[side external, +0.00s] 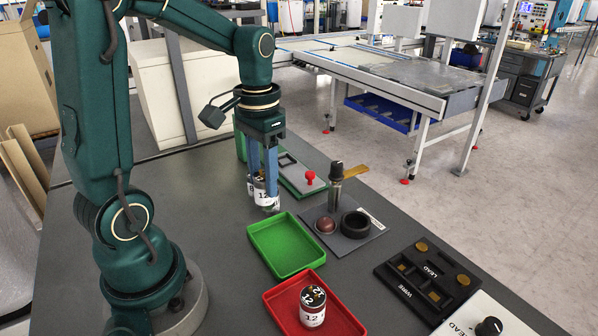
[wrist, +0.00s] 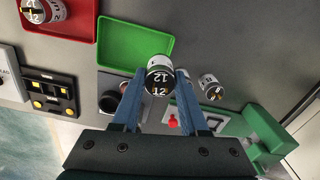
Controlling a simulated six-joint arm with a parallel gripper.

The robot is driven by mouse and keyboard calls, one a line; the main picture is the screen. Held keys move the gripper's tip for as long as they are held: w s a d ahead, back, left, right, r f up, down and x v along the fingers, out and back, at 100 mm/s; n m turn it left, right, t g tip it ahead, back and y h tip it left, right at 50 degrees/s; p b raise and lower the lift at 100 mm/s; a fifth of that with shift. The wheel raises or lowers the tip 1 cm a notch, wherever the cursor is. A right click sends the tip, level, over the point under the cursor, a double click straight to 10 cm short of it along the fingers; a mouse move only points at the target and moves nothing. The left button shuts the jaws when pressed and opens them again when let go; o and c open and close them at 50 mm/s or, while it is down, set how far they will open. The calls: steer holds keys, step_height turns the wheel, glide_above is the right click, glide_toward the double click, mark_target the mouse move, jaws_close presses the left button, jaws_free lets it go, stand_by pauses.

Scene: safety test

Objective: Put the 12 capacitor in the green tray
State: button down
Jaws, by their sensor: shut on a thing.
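My gripper (side external: 263,188) is shut on a dark-topped capacitor with a white band marked 12 (side external: 267,199). In the wrist view the capacitor (wrist: 159,80) sits between the two blue fingers, its 12 facing the camera. The green tray (side external: 262,270) is empty and lies in front of the gripper in the side view; it also shows in the wrist view (wrist: 112,42). The held capacitor is beside the tray in the side view and overlaps its edge in the wrist view. Its height above the table is hard to tell.
Another capacitor (wrist: 212,88) stands close beside the gripper. The red tray (side external: 283,295) holds a capacitor marked 12 (side external: 312,306).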

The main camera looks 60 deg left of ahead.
steer(key=shift+w+d+f+m, duration=0.2)
steer(key=shift+d+f+m, duration=0.35)
steer(key=shift+d+f, duration=0.75)
steer(key=shift+w+d+f+m, duration=0.2)
steer(key=shift+d+f+m, duration=0.35)
steer(key=shift+d+f, duration=0.7)
steer(key=shift+f, duration=0.95)
stand_by(0.4)
steer(key=shift+c, duration=1.8)
jaws_free()
step_height(320, 180, up, 7)
